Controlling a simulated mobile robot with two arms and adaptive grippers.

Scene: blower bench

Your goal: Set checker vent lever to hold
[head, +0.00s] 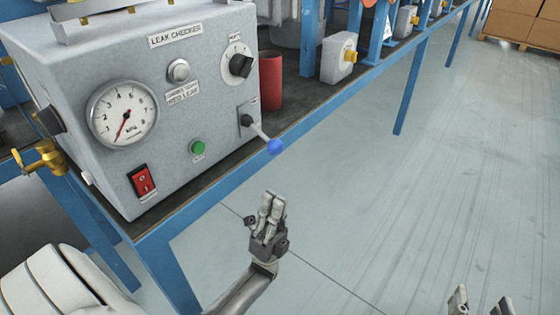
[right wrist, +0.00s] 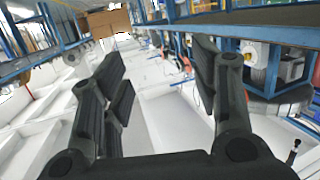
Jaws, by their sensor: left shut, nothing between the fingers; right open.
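The leak checker (head: 165,110) is a grey box on the bench at the left of the head view. Its vent lever (head: 262,135), a thin metal rod with a blue ball tip, sticks out from the lower right of the front face and slants down to the right. The lever's label is too small to read. My left gripper (head: 272,205) is shut and empty, below the blue ball and apart from it. My right gripper (head: 478,300) shows only its fingertips at the bottom right edge; in the right wrist view (right wrist: 160,85) it is open with nothing between its fingers.
The checker also carries a gauge (head: 123,114), a red switch (head: 142,181), a green button (head: 197,147) and a black knob (head: 240,66). A red cylinder (head: 271,80) stands beside it. The blue bench edge (head: 330,115) runs below the lever. The floor (head: 440,170) at right is clear.

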